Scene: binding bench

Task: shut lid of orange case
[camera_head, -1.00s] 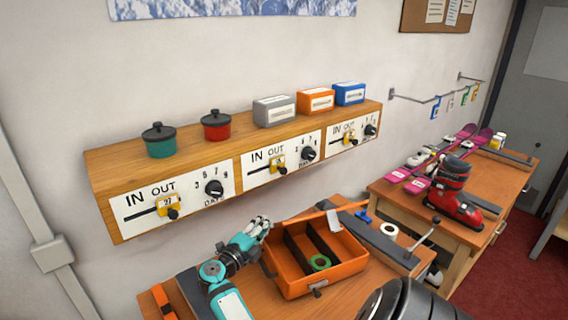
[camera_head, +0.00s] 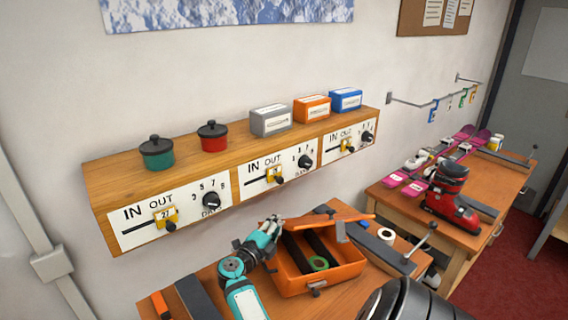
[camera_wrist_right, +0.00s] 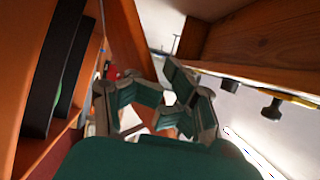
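The orange case (camera_head: 345,277) stands on the bench with its lid (camera_head: 325,219) raised at the back, tilted over the open tray. Dark dividers and a green ring (camera_head: 318,263) show inside. My right gripper (camera_head: 272,226) is at the lid's left end, above the case's back left corner. In the right wrist view the case interior with dark dividers fills the left side, and an orange panel (camera_wrist_right: 128,40) runs behind the fingers of the right gripper (camera_wrist_right: 166,92). Whether they grip the lid is unclear. My left gripper is out of view.
A wooden wall shelf (camera_head: 230,150) with sliders and knobs hangs close behind the case. Pots and small boxes stand on it. A dark bar (camera_head: 385,250) with a white ring lies right of the case. A ski boot (camera_head: 450,200) stands on the farther bench.

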